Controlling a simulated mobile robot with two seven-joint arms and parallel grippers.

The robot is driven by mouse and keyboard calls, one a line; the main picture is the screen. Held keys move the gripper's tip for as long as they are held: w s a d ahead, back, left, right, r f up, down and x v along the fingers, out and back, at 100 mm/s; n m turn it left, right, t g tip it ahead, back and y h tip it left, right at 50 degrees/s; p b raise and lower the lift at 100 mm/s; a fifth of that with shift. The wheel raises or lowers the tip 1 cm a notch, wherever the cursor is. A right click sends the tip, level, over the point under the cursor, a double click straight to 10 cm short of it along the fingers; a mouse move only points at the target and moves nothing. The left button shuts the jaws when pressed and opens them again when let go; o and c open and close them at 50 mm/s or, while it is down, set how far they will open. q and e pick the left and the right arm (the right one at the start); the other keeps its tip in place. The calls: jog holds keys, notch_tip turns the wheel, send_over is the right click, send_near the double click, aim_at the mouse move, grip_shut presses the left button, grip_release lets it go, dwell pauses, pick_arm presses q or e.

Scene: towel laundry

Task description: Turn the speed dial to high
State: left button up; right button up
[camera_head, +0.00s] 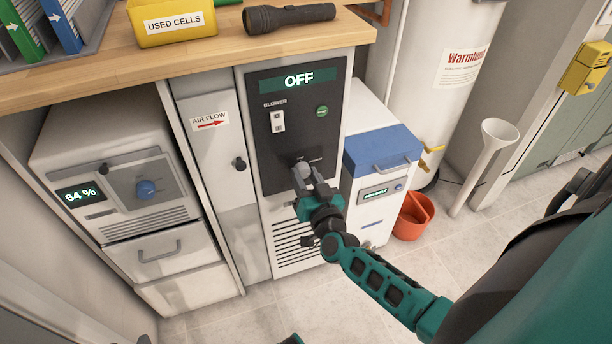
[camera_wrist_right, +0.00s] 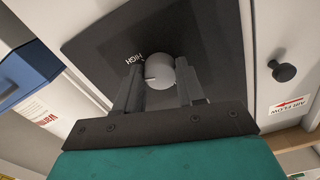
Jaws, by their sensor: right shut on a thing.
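The speed dial (camera_wrist_right: 160,71) is a round light-grey knob on a black panel (camera_wrist_right: 205,30), seen in the right wrist view. The word HIGH is printed beside it on its upper left, and a thin mark shows on its left part. My right gripper (camera_head: 305,172) reaches the lower part of the black blower panel (camera_head: 285,125) in the head view and hides most of the dial there. In the wrist view its two fingers stand on either side of the dial, shut on it. The panel's display (camera_head: 298,80) reads OFF.
A black knob (camera_head: 239,164) sits on the cabinet door to the left. A white and blue unit (camera_head: 378,150) and an orange bucket (camera_head: 411,217) stand to the right.

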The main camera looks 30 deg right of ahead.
jog(key=m, duration=0.3)
jog(key=shift+m, duration=1.9)
jog(key=o, duration=1)
jog(key=shift+o, duration=0.2)
pick_arm(q)
jog(key=p, duration=0.1)
jog(key=r+p, duration=0.1)
jog(key=shift+s+a+r+p, duration=0.1)
jog(key=shift+s+a+p, duration=0.2)
jog(key=shift+a, duration=0.1)
pick_arm(e)
jog(key=v, duration=1.3)
jog(key=shift+w+a+r, duration=0.1)
